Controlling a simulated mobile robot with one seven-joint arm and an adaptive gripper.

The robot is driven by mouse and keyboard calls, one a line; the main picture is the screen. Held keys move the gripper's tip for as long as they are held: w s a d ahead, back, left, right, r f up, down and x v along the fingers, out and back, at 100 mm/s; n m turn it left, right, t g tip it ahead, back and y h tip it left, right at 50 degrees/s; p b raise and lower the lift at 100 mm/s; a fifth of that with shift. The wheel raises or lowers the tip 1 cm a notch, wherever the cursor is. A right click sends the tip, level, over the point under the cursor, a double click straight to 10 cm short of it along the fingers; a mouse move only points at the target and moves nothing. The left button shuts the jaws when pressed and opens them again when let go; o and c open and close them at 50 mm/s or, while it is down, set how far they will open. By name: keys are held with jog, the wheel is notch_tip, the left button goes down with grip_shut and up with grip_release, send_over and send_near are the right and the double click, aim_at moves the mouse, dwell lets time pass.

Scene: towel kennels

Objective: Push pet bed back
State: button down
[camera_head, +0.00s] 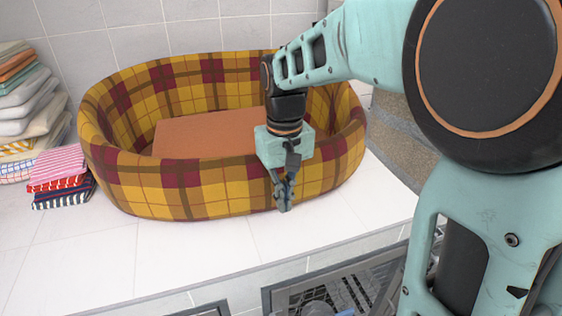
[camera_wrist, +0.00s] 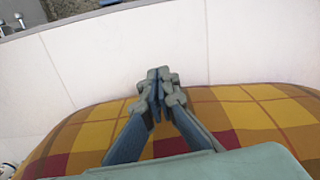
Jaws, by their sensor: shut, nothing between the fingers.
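The pet bed (camera_head: 220,188) is an oval, yellow, brown and dark red plaid bed with an orange-brown cushion (camera_head: 205,135). It stands on a white tiled ledge in the head view, near the tiled back wall. My gripper (camera_head: 284,207) is shut and empty, pointing down in front of the bed's front wall, right of its middle. In the wrist view my gripper (camera_wrist: 158,75) shows with its fingertips together over the white tiles, and the bed's plaid wall (camera_wrist: 240,110) lies just behind them. I cannot tell whether the gripper touches the bed.
The tiled ledge (camera_head: 190,255) is clear in front of the bed. Folded towels (camera_head: 60,175) and a taller towel stack (camera_head: 25,100) stand to the left. Kennel doors with metal frames (camera_head: 340,285) are below the ledge's front edge.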

jog(key=shift+w+a, duration=0.3)
jog(key=shift+w, duration=0.4)
jog(key=shift+w+a, duration=0.25)
jog(key=shift+w, duration=0.4)
jog(key=shift+w+r+p, duration=0.1)
jog(key=shift+p, duration=0.2)
